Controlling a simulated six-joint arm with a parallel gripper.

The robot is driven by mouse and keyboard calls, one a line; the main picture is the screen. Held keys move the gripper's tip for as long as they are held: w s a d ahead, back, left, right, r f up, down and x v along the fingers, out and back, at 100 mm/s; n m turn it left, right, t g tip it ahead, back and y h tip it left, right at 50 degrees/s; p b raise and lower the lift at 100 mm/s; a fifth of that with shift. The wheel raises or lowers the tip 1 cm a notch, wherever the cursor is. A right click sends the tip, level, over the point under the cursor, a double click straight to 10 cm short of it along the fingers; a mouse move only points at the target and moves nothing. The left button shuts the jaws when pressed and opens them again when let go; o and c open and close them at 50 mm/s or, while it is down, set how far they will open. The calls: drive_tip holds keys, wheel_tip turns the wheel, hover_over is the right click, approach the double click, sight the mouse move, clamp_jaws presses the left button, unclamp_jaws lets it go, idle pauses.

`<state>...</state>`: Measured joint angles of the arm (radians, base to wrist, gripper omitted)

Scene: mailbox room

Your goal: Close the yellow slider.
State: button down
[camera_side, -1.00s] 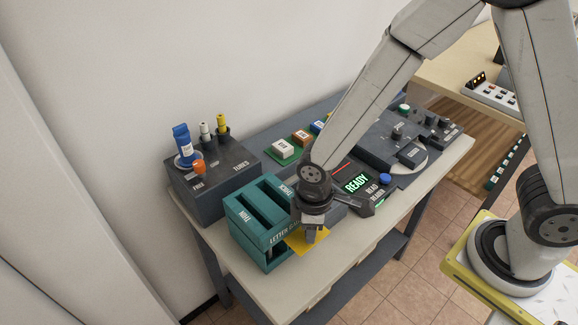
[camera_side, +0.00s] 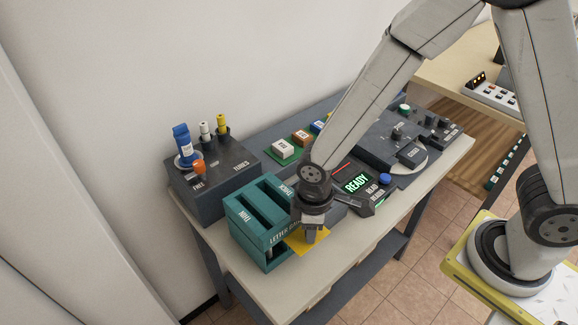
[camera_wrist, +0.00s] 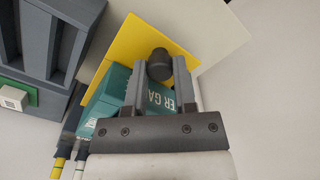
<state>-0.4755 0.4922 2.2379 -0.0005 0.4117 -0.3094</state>
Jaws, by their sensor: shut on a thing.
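The yellow slider (camera_side: 305,240) is a flat yellow plate at the right side of the teal letter box (camera_side: 250,225). In the wrist view the yellow slider (camera_wrist: 140,42) sticks out past the teal box (camera_wrist: 113,88). My gripper (camera_side: 312,232) points down over the plate. In the wrist view my gripper (camera_wrist: 160,75) is shut on a dark round knob (camera_wrist: 160,63) that stands on the plate. How far the plate reaches inside the box is hidden.
A dark box with tubes (camera_side: 215,170) stands left of the letter box. A panel with a lit READY display (camera_side: 357,183) and a blue button (camera_side: 385,179) lies to the right. The table's front edge (camera_side: 290,300) is bare.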

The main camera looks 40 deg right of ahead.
sight(298, 248)
drive_tip(key=shift+a, duration=1.75)
drive_tip(key=c, duration=0.7)
unclamp_jaws()
wheel_tip(298, 248, up, 8)
drive_tip(key=shift+f, duration=0.1)
